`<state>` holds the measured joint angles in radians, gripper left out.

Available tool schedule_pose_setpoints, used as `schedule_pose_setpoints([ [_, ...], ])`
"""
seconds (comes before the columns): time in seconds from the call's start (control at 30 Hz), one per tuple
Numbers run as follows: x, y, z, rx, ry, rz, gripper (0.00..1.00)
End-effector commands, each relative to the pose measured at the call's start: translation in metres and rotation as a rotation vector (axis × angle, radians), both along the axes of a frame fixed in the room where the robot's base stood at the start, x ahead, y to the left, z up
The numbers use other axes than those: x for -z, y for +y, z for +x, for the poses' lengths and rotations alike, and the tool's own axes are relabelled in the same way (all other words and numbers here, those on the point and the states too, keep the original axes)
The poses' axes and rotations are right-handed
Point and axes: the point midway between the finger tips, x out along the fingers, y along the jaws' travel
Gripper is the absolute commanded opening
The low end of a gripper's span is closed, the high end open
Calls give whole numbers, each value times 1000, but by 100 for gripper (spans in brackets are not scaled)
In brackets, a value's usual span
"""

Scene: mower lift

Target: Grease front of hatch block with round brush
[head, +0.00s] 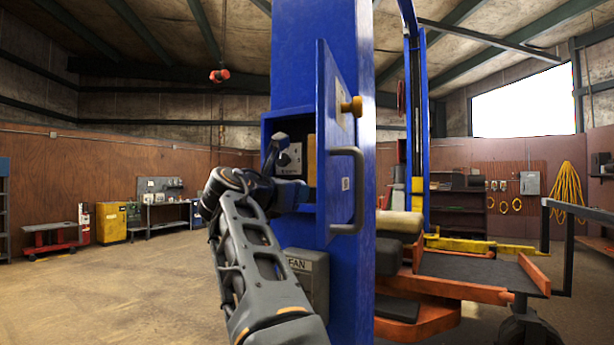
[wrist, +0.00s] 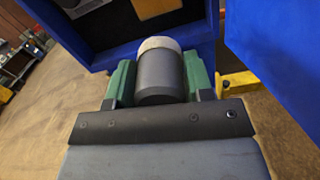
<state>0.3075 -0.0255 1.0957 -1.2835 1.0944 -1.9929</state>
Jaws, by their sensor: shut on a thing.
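The round brush (wrist: 159,72) shows in the wrist view as a thick dark grey cylinder with a pale, whitish end. My gripper (wrist: 160,80) is shut on it, with a green finger on each side. The pale end points at the open hatch box (wrist: 97,62). Inside, the tan block (wrist: 153,7) lies beyond the brush, partly cut off by the picture edge; the two look apart. In the head view the block (head: 311,156) shows in the blue hatch box (head: 267,126), and my gripper (head: 292,192) is at the box's lower opening. The brush is hidden there.
The open blue hatch door (head: 338,130), with an orange knob (head: 352,106) and a grey handle (head: 349,190), stands right of my gripper. A grey panel (head: 291,158) is inside the box. A grey FAN box (head: 308,277) is below.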

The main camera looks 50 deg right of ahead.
Motion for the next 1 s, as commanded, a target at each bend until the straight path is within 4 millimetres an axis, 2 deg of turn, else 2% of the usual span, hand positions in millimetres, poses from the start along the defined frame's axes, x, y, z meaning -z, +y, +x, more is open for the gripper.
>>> schedule_pose_setpoints([
  [0.27, -1, 0, 0, 0, 0, 0, 29],
  [0.43, -13, -1, -2, 5, -2, -1, 29],
  [0.57, -33, -3, -7, 13, -4, -1, 29],
  [0.9, -99, -12, -18, 25, 0, 0, 29],
  [1.0, -108, -15, -19, 21, 1, 0, 29],
])
